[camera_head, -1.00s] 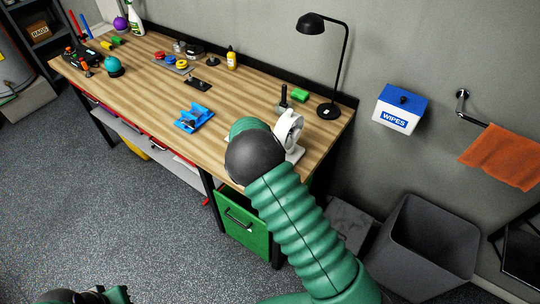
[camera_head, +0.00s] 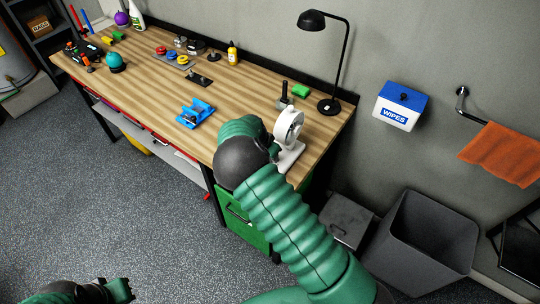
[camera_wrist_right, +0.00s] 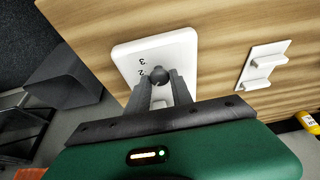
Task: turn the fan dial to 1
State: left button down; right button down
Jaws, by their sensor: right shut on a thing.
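A small white fan (camera_head: 289,126) stands on its base (camera_head: 291,155) near the workbench's right front corner. In the right wrist view its white base (camera_wrist_right: 140,52) fills the middle, with the digits 3 and 2 printed beside a round dark dial (camera_wrist_right: 159,75). My right gripper (camera_wrist_right: 160,82) has its fingers on both sides of the dial and is shut on it. The digit 1 is not visible there. In the head view my own arm hides most of the right gripper. My left gripper (camera_head: 120,290) is at the bottom left, away from the bench; its jaws are unclear.
A grey bin (camera_head: 425,245) stands right of the bench. A wipes box (camera_head: 399,107) hangs on the wall.

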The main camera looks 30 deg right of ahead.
jog(key=c, duration=1.4)
grip_release()
jog(key=shift+a, duration=0.1)
jog(key=shift+o, duration=1.3)
jog(key=shift+r, duration=0.1)
jog(key=shift+a+r, duration=0.1)
jog(key=shift+a+r, duration=0.15)
jog(key=shift+r, duration=0.2)
jog(key=b+v, duration=0.1)
jog(key=v, duration=1.4)
jog(key=shift+a+r, duration=0.25)
jog(key=shift+s, duration=0.2)
